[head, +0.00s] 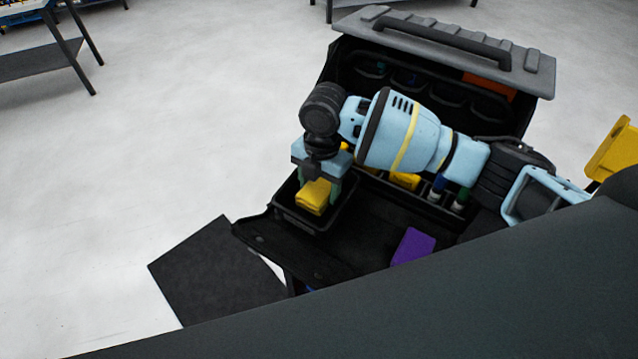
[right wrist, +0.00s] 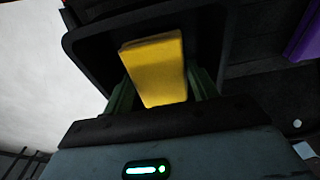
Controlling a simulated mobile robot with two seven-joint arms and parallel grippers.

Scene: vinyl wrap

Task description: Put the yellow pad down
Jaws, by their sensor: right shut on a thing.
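The yellow pad (head: 314,196) is between the fingers of my right gripper (head: 322,178). The gripper points down and is shut on the pad, over a small black tray (head: 292,222) at the left end of the black toolbox surface. In the right wrist view the pad (right wrist: 155,68) stands out between the two green fingers, with the dark tray wall (right wrist: 85,60) around it. I cannot tell whether the pad touches the tray floor. My left gripper is not in view.
A purple pad (head: 413,246) lies on the black surface to the right. Behind it are another yellow item (head: 405,180) and several bottles or markers (head: 448,195) in a compartment. The toolbox's raised lid (head: 450,45) stands at the back. Open floor lies left.

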